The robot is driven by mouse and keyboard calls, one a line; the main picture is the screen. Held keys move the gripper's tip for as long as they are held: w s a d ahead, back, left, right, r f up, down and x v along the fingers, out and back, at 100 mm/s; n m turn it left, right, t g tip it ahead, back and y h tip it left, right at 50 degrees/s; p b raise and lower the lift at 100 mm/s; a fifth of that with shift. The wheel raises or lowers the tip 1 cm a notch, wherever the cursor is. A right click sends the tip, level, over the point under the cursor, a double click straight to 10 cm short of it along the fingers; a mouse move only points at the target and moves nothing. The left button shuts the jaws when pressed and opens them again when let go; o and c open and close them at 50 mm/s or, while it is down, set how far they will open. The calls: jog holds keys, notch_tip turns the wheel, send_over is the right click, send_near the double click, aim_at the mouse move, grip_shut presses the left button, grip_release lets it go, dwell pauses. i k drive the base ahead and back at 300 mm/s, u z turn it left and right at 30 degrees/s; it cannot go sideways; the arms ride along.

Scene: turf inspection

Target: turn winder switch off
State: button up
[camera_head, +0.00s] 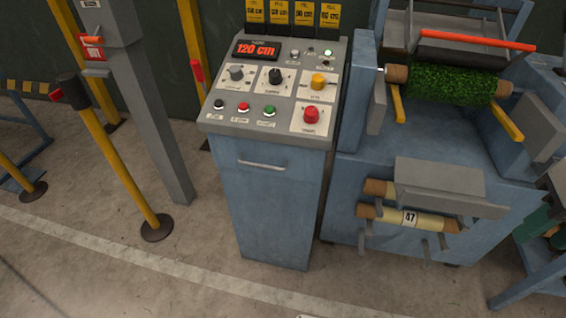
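A control console (265,170) with a sloped grey panel stands in the middle. The panel carries a grey knob (236,72), a black knob (275,75) and a yellow knob (318,81), each on a white plate. Below them are a black button (219,104), a red button (243,106), a green button (269,110) and a large red mushroom button (311,113). The labels are too small to read, so I cannot tell which control is the winder switch or how it is set. A red display (256,49) reads 120 cm. My gripper is not in view.
A blue machine with a green turf roll (452,84) stands close on the right. A grey post (150,110) and a yellow barrier post (122,165) stand on the left. The concrete floor (150,275) before the console is clear.

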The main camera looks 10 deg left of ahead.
aim_at(310, 116)
jog(key=k, duration=0.55)
jog(key=u, duration=0.65)
jog(key=i, duration=1.15)
jog(key=z, duration=0.6)
